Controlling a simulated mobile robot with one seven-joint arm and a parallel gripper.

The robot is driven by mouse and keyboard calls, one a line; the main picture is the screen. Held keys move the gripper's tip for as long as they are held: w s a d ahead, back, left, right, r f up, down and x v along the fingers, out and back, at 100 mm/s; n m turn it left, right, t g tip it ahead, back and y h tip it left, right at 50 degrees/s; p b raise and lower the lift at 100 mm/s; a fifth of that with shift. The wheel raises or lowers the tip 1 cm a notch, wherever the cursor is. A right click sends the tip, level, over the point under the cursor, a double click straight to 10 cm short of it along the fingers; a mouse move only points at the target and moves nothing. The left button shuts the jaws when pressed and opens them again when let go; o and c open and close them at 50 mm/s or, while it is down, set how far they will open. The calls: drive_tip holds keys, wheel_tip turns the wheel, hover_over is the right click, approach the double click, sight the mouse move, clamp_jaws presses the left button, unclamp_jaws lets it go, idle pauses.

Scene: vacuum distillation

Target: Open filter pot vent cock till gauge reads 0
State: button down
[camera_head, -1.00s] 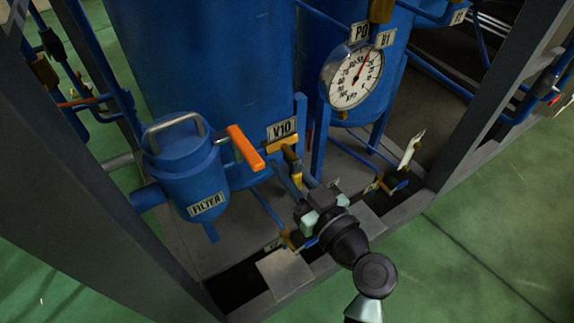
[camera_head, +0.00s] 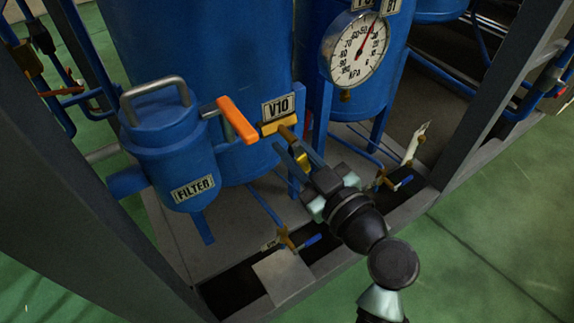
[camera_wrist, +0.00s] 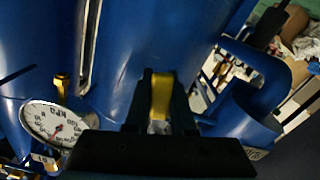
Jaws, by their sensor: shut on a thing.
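My gripper (camera_head: 299,156) reaches up from the lower right to the V10 valve, beside the filter pot. Its fingers are shut on a yellow handle (camera_head: 302,161), which also shows between the dark fingers in the wrist view (camera_wrist: 161,95). The brass valve body (camera_head: 280,123) sits just under the V10 label (camera_head: 278,107). The blue filter pot (camera_head: 165,150) stands left of it. The round gauge (camera_head: 356,50) at the upper right has a red needle pointing up and slightly right, away from the 0 at lower right. The gauge also shows in the wrist view (camera_wrist: 52,122).
An orange lever (camera_head: 237,119) stands between the filter pot and V10. Blue vessels (camera_head: 200,50) fill the back. Small valves with blue handles (camera_head: 311,240) sit low near the grey frame (camera_head: 75,190). The green floor is open at the right.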

drive_tip(key=n+b, duration=0.2)
drive_tip(key=d+n+b, duration=0.1)
drive_tip(key=b, duration=0.2)
drive_tip(key=shift+w+d+n, duration=0.2)
drive_tip(key=shift+w+n, duration=0.2)
drive_tip(key=shift+w+d+r+n+b, duration=0.2)
drive_tip(key=shift+r+n+b, duration=0.45)
drive_tip(key=shift+n+b, duration=1.05)
drive_tip(key=shift+w+d+r+n+b, duration=0.2)
drive_tip(key=shift+r+n+b, duration=0.45)
drive_tip(key=shift+n+b, duration=1.1)
drive_tip(key=shift+w+d+r+n+b, duration=0.1)
drive_tip(key=shift+d+r+n+b, duration=0.4)
drive_tip(key=shift+n+b, duration=1.2)
drive_tip(key=shift+a+r, duration=0.2)
drive_tip(key=shift+a, duration=0.05)
drive_tip(key=c, duration=0.8)
unclamp_jaws()
drive_tip(key=shift+o, duration=0.2)
